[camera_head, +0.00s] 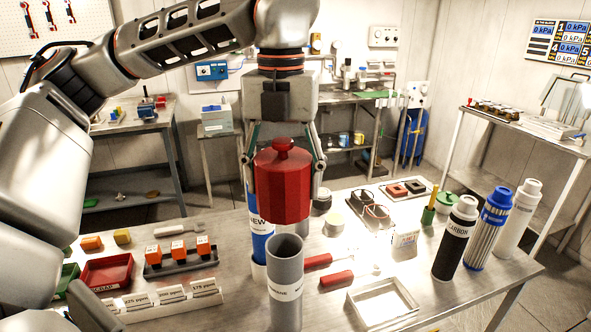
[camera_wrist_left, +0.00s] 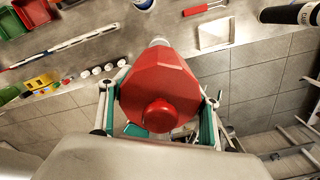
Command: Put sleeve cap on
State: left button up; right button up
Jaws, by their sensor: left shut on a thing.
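The red faceted sleeve cap (camera_head: 283,188) with a round knob on top is between the fingers of my left gripper (camera_head: 284,165), which is shut on it. The cap is upright in the head view and also fills the middle of the left wrist view (camera_wrist_left: 170,80), with a green-edged finger on each side. A grey open-topped sleeve (camera_head: 286,290) with a white label stands upright on the table. In the head view the cap appears just above and behind the sleeve's rim; I cannot tell the exact gap.
A blue cylinder marked NEW (camera_head: 259,222) stands behind the sleeve. Black (camera_head: 454,240), blue (camera_head: 488,230) and white (camera_head: 516,225) filter cartridges stand at the right. Red-handled tools (camera_head: 335,279) and a white frame tray (camera_head: 384,301) lie right of the sleeve. A red bin (camera_head: 106,272) is left.

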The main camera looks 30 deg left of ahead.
pick_arm(q)
jog(key=shift+s, duration=0.25)
jog(key=shift+w+f+b, duration=0.1)
jog(key=shift+f+b, duration=0.45)
jog(key=shift+f, duration=0.25)
notch_tip(320, 180, down, 2)
jog(key=shift+f+b, duration=0.15)
jog(key=shift+b, duration=0.65)
jog(key=shift+f+b, duration=0.45)
jog(key=shift+f, duration=0.55)
pick_arm(e)
jog(key=a+f, duration=0.1)
jog(key=a+y, duration=0.1)
jog(key=a, duration=0.1)
jog(key=shift+s+f, duration=0.15)
jog(key=shift+f, duration=0.2)
jog(key=shift+d+f, duration=0.1)
jog(key=shift+d, duration=0.05)
pick_arm(q)
jog(key=shift+p, duration=0.3)
pick_arm(e)
jog(key=shift+r, duration=0.55)
